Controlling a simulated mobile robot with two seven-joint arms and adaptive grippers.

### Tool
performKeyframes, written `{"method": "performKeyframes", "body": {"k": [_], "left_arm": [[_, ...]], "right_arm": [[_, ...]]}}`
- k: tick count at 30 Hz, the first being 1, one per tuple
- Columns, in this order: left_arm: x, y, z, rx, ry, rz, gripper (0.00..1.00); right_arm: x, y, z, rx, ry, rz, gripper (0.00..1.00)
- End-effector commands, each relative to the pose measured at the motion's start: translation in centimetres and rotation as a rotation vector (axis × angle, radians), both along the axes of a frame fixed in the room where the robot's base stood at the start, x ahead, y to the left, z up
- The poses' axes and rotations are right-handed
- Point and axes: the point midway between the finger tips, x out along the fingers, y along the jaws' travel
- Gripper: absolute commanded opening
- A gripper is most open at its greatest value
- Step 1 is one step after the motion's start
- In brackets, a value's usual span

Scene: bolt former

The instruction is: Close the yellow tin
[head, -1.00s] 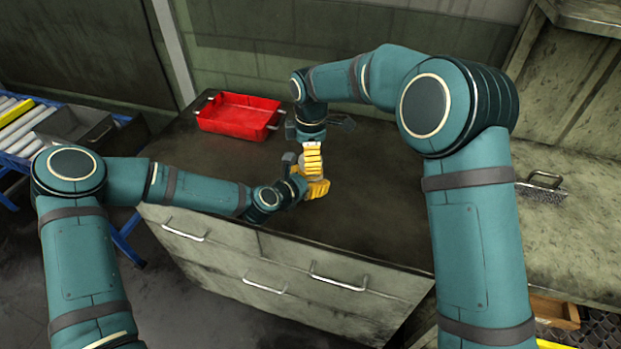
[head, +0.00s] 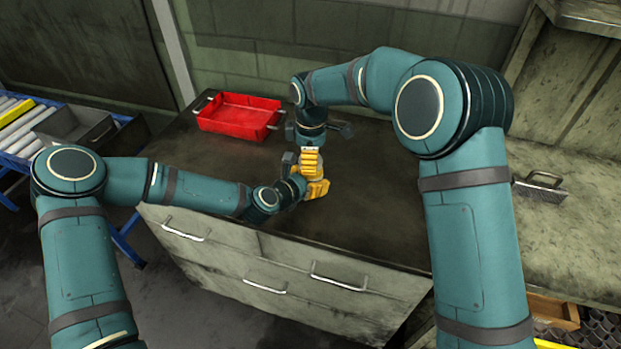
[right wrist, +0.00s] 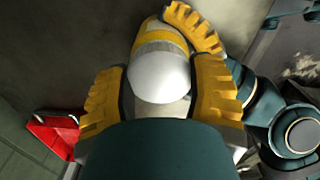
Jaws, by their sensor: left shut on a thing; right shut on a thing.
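My right gripper (head: 311,163) points down above the table and is shut on a round white lid (right wrist: 160,78), which lies between its yellow fingers in the right wrist view. Just beyond the lid is the yellow tin (right wrist: 160,32), with a grey band near its lid end. My left gripper (head: 317,188) is shut on the tin from the side, and one of its yellow fingers shows beside the tin in the right wrist view. The fingers hide most of the tin and lid in the head view. I cannot tell whether the lid is seated on the tin.
A red tray (head: 238,116) stands at the back left of the dark cabinet top (head: 370,215). It also shows in the right wrist view (right wrist: 52,132). A metal-handled object (head: 541,187) lies on the right bench. The cabinet top around the grippers is clear.

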Motion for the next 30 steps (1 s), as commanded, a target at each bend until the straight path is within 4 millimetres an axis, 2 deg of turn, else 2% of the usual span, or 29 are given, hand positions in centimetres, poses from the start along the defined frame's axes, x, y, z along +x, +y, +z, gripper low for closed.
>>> {"method": "performKeyframes", "body": {"k": [5, 13, 14, 15, 25, 30], "left_arm": [[0.0, 0.0, 0.0, -0.001, -0.001, 0.0, 0.0], [0.0, 0.0, 0.0, -0.001, -0.001, 0.0, 0.0], [0.0, 0.0, 0.0, -0.001, -0.001, 0.0, 0.0], [0.0, 0.0, 0.0, -0.001, -0.001, 0.0, 0.0], [0.0, 0.0, 0.0, -0.001, -0.001, 0.0, 0.0], [0.0, 0.0, 0.0, -0.001, -0.001, 0.0, 0.0]], "right_arm": [[0.0, 0.0, 0.0, 0.0, 0.0, -0.134, 0.14], [0.0, 0.1, 0.0, 0.0, 0.0, -0.141, 0.14], [0.0, 0.1, 0.0, 0.0, 0.0, -0.14, 0.7], [0.0, 0.1, 0.0, 0.0, 0.0, -0.14, 0.84], [0.0, 0.0, 0.1, 0.0, 0.0, -0.139, 0.85], [0.1, 0.0, 2.0, 0.002, -0.003, -0.14, 0.85]]}}
